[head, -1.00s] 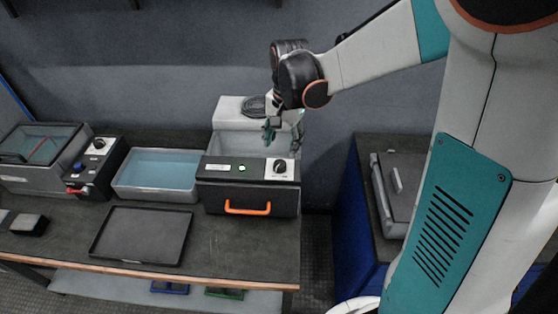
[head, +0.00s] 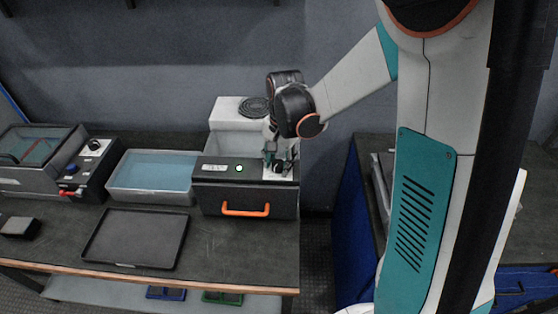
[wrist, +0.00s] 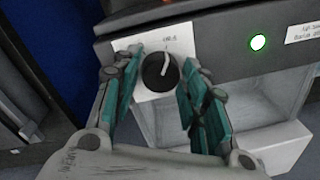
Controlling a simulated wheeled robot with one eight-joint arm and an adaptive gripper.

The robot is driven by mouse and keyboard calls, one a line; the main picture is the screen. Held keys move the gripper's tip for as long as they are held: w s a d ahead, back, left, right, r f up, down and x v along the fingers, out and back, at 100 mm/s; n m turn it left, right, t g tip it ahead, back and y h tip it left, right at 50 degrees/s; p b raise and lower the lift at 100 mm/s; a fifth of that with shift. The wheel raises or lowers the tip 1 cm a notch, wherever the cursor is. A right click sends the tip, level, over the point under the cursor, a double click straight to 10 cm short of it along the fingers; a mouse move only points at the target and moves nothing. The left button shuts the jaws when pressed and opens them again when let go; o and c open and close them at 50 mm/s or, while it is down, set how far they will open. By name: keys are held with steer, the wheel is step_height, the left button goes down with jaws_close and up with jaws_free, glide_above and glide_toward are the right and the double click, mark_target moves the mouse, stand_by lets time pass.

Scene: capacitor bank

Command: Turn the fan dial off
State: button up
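The fan dial (wrist: 155,78) is a round black knob with a white pointer mark, set on a white label plate (wrist: 178,40). In the wrist view the pointer slants toward the top of the picture. My gripper (wrist: 162,62) is open, one teal finger on each side of the dial. A small gap shows at the left; contact at the right cannot be told. In the head view my gripper (head: 278,158) is down at the right end of the black control panel (head: 217,172), partly hiding the dial. A green light (head: 239,168) glows on the panel.
A box with an orange handle (head: 246,211) sits under the panel, a white housing with a round grille (head: 254,107) behind it. Left are a water tub (head: 152,174), a black tray (head: 134,238) and another device with a knob (head: 95,145). A blue-sided cabinet (head: 352,220) stands right.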

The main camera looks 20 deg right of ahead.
steer(key=c, duration=0.4)
steer(key=shift+n, duration=0.3)
steer(key=n, duration=1.1)
steer(key=shift+w+g, duration=0.1)
steer(key=shift+g, duration=0.3)
steer(key=shift+n, duration=0.3)
steer(key=o, duration=1.1)
steer(key=shift+c, duration=0.2)
